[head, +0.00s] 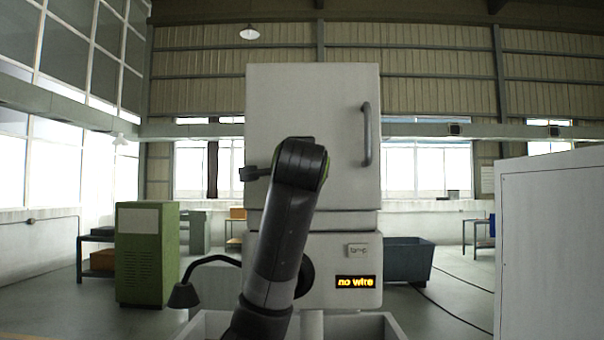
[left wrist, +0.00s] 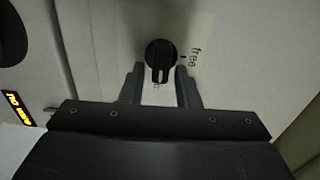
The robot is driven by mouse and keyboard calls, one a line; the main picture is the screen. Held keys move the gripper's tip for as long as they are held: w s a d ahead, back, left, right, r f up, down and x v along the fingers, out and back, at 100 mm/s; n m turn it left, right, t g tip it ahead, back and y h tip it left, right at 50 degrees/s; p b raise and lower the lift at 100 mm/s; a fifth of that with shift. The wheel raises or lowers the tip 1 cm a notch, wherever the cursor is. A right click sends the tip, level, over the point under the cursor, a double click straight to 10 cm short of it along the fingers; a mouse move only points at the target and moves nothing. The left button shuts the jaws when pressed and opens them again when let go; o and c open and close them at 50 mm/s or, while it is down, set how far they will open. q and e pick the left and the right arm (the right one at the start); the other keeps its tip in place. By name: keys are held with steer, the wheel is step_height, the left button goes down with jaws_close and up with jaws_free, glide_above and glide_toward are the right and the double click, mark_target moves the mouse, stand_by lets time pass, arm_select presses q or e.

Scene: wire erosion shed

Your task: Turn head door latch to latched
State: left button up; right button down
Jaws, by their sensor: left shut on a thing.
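The latch is a round black knob (left wrist: 160,52) with a raised bar on the pale door face in the left wrist view. Its bar points down in that picture, between the fingers. The word "free" is printed to the right of the knob; more lettering below it is mostly hidden. My left gripper (left wrist: 160,77) has its two fingers on either side of the bar and is shut on it. In the head view the pale head door (head: 315,110) appears closed, and my left arm covers the latch. My right gripper is not in view.
The door has a dark bar handle (head: 366,135) at its right. A "no wire" display (head: 355,282) sits below, also seen in the left wrist view (left wrist: 16,112). A green cabinet (head: 146,255) stands left, a white cabinet (head: 550,245) right, and a dark bin (head: 408,262) behind.

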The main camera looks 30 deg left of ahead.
arm_select(q)
steer(key=shift+f+m, duration=0.1)
steer(key=shift+m, duration=0.2)
steer(key=o, duration=0.7)
steer(key=shift+d, duration=0.1)
steer(key=shift+b+v, duration=7.3)
steer(key=shift+v, duration=1.4)
